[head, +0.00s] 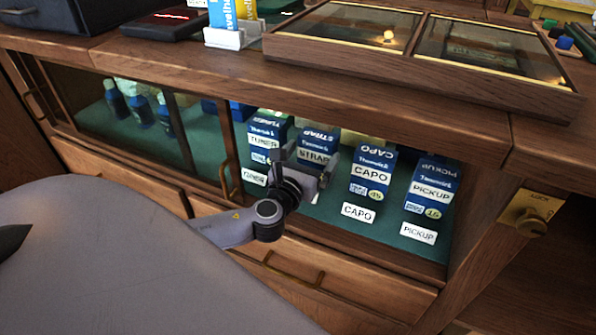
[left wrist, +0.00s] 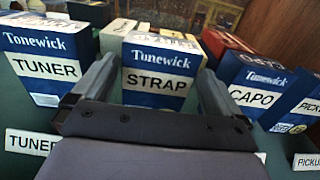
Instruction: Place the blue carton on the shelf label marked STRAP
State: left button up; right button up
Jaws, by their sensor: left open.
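The blue and white STRAP carton (head: 320,138) stands upright on the green shelf inside the cabinet, between the TUNER carton (head: 266,136) and the CAPO carton (head: 373,172). My left gripper (head: 303,160) reaches in from the front, open, and covers part of the STRAP carton. In the left wrist view the open fingers (left wrist: 157,85) lie to the left and right of the STRAP carton (left wrist: 160,72); I cannot tell whether they touch it. The shelf label in front of that carton is mostly hidden behind my gripper. My right gripper is not in view.
The PICKUP carton (head: 431,184) stands at the right, with the PICKUP label (head: 418,232) and CAPO label (head: 358,212) in front. More cartons stand behind, including a red one (left wrist: 225,42). Blue bottles (head: 140,106) stand behind glass at left. The wooden counter edge (head: 400,125) overhangs the opening.

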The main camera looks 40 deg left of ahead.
pick_arm(q)
jog(key=v, duration=0.5)
jog(key=shift+s+d+p, duration=0.1)
jog(key=shift+s+p, duration=0.2)
jog(key=shift+s, duration=0.1)
jog(key=shift+v, duration=0.95)
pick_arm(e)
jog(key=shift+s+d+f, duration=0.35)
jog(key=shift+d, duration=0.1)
